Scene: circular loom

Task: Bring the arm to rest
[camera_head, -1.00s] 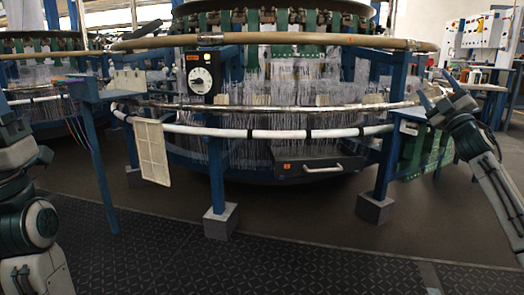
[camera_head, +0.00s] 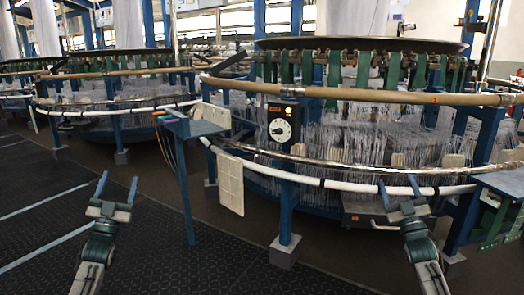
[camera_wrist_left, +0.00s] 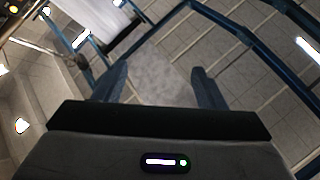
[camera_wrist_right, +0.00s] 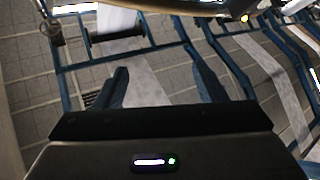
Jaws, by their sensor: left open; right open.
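My left gripper (camera_head: 117,192) is open and empty in the head view, raised over the dark floor at the lower left, its fingers pointing up. Its two fingers (camera_wrist_left: 158,85) stand apart in the left wrist view with nothing between them. My right gripper (camera_head: 400,188) is open and empty, fingers up, in front of the loom's white tube in the head view. I cannot tell whether it touches the loom. Its fingers (camera_wrist_right: 160,88) are apart in the right wrist view. Both wrist cameras look up at the ceiling and overhead frames.
The circular loom (camera_head: 345,130) fills the right side, with a white ring tube (camera_head: 345,186) and a dial box (camera_head: 281,122). A small blue table (camera_head: 193,127) stands left of it. A second loom (camera_head: 110,95) is further back. Patterned floor (camera_head: 130,215) at the left is open.

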